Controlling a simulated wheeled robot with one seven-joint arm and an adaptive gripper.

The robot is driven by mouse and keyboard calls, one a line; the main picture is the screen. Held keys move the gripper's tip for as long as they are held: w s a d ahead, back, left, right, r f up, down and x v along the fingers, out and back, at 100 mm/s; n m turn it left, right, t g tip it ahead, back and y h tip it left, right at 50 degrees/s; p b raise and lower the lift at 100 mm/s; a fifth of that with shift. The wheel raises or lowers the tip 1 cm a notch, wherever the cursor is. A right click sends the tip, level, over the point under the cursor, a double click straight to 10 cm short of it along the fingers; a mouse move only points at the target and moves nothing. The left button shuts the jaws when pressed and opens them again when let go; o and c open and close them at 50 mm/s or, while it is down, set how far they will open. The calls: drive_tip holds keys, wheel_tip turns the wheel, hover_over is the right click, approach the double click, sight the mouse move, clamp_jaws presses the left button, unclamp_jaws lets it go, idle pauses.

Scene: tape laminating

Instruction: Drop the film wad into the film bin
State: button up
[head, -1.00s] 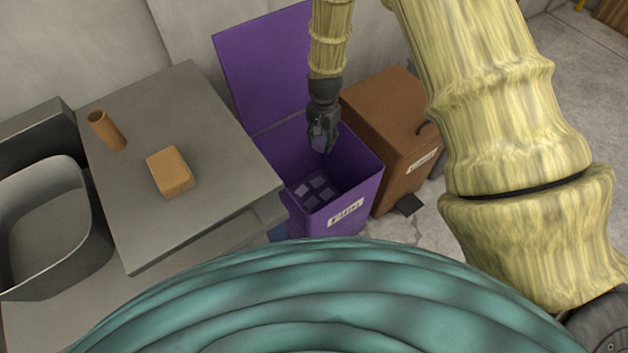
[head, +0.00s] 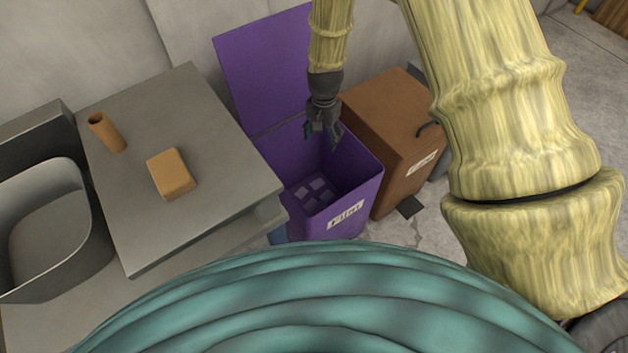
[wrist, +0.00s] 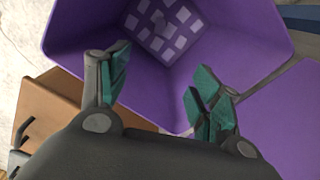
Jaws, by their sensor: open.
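The purple film bin (head: 362,192) stands open with its lid (head: 255,70) raised behind it and a pale label on its front. Its floor shows a pattern of pale squares. My gripper (head: 322,138) hangs over the bin's mouth, fingers pointing down. In the wrist view my gripper (wrist: 160,68) has its teal-padded fingers spread apart with nothing between them. The bin wall (wrist: 240,45) surrounds the space below the fingers. A faint greyish shape shows against the bin floor, but I cannot tell if it is the film wad.
A brown bin (head: 385,150) with a closed lid stands right of the film bin. A grey table (head: 215,200) to the left holds a cardboard tube (head: 107,132) and a tan block (head: 171,174). A grey tub (head: 45,230) is at the far left.

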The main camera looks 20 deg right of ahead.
wheel_tip(320, 180, up, 10)
drive_tip(key=shift+f, duration=0.2)
idle(0.6)
drive_tip(key=s+d+f+n+p, duration=0.25)
drive_tip(key=s+f, duration=0.35)
drive_tip(key=s, duration=0.3)
drive_tip(key=s+d+f+n+p, duration=0.1)
drive_tip(key=s+f+n+p, duration=0.1)
drive_tip(key=s+f+p, duration=0.45)
drive_tip(key=s+n+p, duration=0.2)
drive_tip(key=s+n, duration=0.2)
drive_tip(key=s, duration=1.6)
drive_tip(key=shift+s, duration=0.4)
